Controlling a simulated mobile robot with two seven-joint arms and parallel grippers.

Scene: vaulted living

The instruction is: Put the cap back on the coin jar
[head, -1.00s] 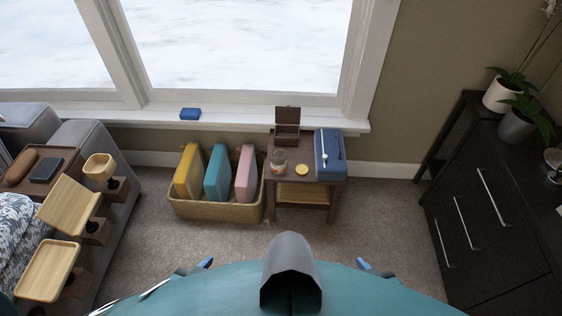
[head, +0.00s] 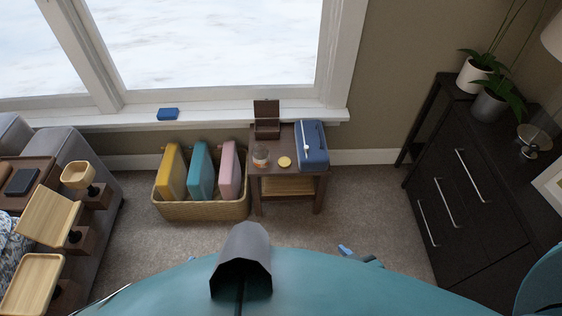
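The coin jar (head: 261,158) is a small clear jar with brownish contents near the left front of the small brown side table (head: 272,171). Its top looks uncovered, but it is small in the view. A round yellow cap (head: 284,162) lies flat on the table just right of the jar, apart from it. My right gripper (head: 346,250) shows only as a small blue tip beyond my body's edge, well in front of the table and to its right. Its opening cannot be made out. My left gripper is out of sight.
A dark open box (head: 267,129) stands behind the jar, and a blue case (head: 312,145) fills the table's right side. A basket (head: 200,209) with coloured upright pieces stands left of the table. A dark dresser (head: 470,215) is at right. Carpet before the table is clear.

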